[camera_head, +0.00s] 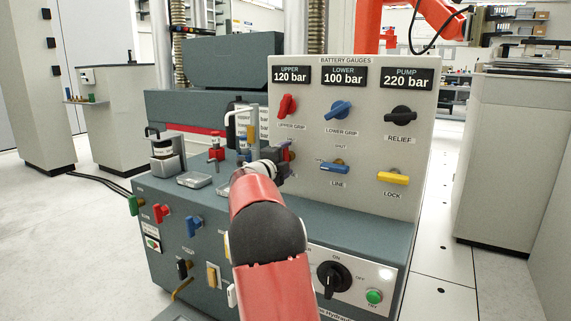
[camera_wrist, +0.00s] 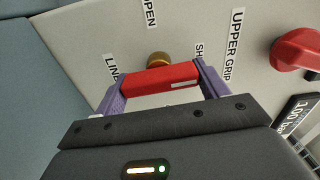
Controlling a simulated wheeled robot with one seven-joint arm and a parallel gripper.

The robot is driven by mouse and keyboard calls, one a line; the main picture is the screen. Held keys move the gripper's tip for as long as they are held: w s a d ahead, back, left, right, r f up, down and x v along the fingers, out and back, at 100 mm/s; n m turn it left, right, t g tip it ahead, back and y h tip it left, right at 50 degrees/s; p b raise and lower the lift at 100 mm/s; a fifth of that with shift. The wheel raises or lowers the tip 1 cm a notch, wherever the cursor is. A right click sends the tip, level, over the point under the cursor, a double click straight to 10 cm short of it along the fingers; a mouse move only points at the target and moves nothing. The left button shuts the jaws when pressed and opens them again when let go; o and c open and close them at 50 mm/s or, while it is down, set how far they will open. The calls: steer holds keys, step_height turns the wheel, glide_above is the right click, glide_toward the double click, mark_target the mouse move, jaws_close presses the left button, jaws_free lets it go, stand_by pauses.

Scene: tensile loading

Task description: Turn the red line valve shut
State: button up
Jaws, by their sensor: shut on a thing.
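The red line valve handle (camera_wrist: 160,77) is a red bar with a small white strip, in front of a brass hub (camera_wrist: 158,58) on the grey panel. In the wrist view it runs from the LINE label side to the SHUT label side. The OPEN label lies above it in that picture. My gripper (camera_wrist: 161,82) has its purple fingers shut on the handle, one at each end.
The gauge panel (camera_head: 366,149) also carries a red upper grip knob (camera_head: 287,106), a blue lower grip knob (camera_head: 339,110), a blue line handle (camera_head: 334,168), a black relief knob (camera_head: 401,114) and a yellow lock handle (camera_head: 393,178). A metal post (camera_head: 254,133) stands left of my gripper.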

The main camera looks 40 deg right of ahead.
steer(key=shift+f+m, duration=0.1)
steer(key=shift+m, duration=0.2)
steer(key=o, duration=1)
steer(key=shift+v, duration=3.9)
